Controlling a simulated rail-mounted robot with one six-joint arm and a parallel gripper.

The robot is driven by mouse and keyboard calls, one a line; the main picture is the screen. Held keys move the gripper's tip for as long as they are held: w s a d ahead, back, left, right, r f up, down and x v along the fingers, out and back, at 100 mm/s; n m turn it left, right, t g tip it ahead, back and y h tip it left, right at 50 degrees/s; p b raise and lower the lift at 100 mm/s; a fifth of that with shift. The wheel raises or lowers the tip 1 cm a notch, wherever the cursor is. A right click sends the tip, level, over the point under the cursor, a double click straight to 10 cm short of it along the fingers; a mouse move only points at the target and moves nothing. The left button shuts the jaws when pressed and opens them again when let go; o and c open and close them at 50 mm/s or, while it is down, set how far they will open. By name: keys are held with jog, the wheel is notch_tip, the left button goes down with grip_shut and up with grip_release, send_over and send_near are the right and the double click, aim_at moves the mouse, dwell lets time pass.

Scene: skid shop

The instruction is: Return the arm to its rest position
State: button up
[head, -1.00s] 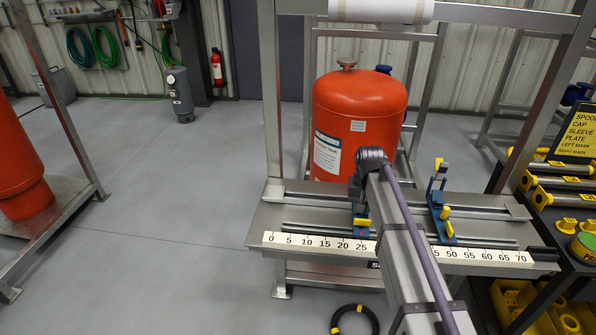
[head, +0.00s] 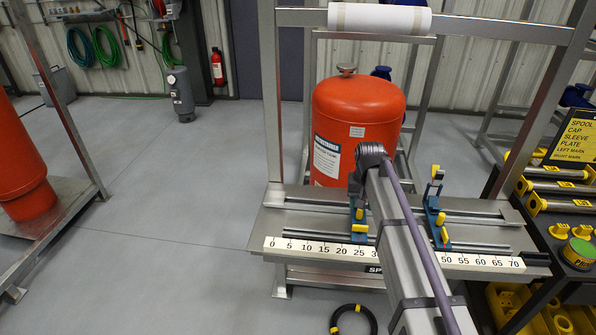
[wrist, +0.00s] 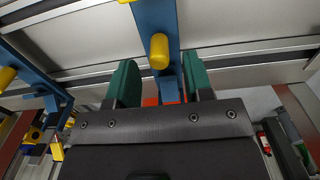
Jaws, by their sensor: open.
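My gripper (wrist: 160,82) shows in the wrist view as two green fingers standing apart above a dark palm. It is open. A blue clamp post with a yellow knob (wrist: 159,50) appears between and beyond the fingers; I cannot tell the distance or any contact. In the head view my arm reaches over the bench (head: 285,215) and its scale strip (head: 310,249). The gripper itself is hidden there behind my arm. One blue clamp with a yellow handle (head: 360,227) stands left of the arm, another (head: 436,215) right of it.
A red tank (head: 345,110) stands behind the bench. A steel frame (head: 273,100) rises around it, with a white roll (head: 380,18) on its crossbar. A tool rack with a label board (head: 572,138) is at the right. A black ring (head: 352,308) lies below.

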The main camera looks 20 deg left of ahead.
notch_tip(320, 180, up, 3)
jog(key=shift+p, duration=1)
jog(key=shift+f, duration=0.15)
jog(key=s+d+m, duration=0.2)
jog(key=s+d, duration=1.9)
jog(key=s, duration=0.4)
jog(key=shift+d, duration=0.25)
